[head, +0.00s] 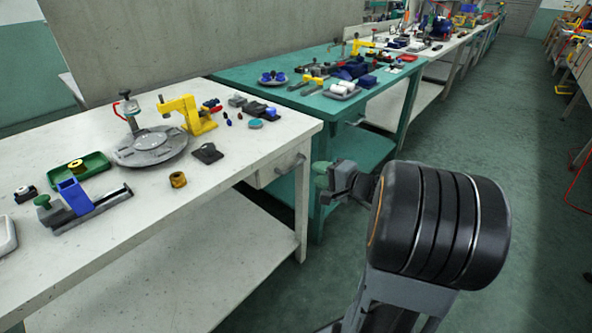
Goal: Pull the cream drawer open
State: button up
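The cream drawer (268,176) is under the top of the white workbench, near its right end. A grey handle (291,164) sticks out from its front. The drawer looks shut or nearly so; I cannot tell exactly. My gripper (319,178) is to the right of the handle in the picture, in front of the teal bench's leg, and appears apart from the handle. Greenish patches show at its fingertips. The fingers are seen from behind and small, so their opening is unclear.
The white workbench (245,150) holds a round grey fixture (150,147), a yellow press (190,113), a green tray (80,172) and a brass nut (178,180). A lower shelf (200,265) lies below. A teal bench (235,76) stands behind. The floor at right is clear.

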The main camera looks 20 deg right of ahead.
aim_at(297, 166)
jog(key=b+x, duration=0.1)
jog(key=x, duration=0.8)
jog(key=shift+w+a+f+b, duration=0.1)
jog(key=shift+w+b, duration=0.05)
jog(key=shift+b, duration=0.15)
grip_shut()
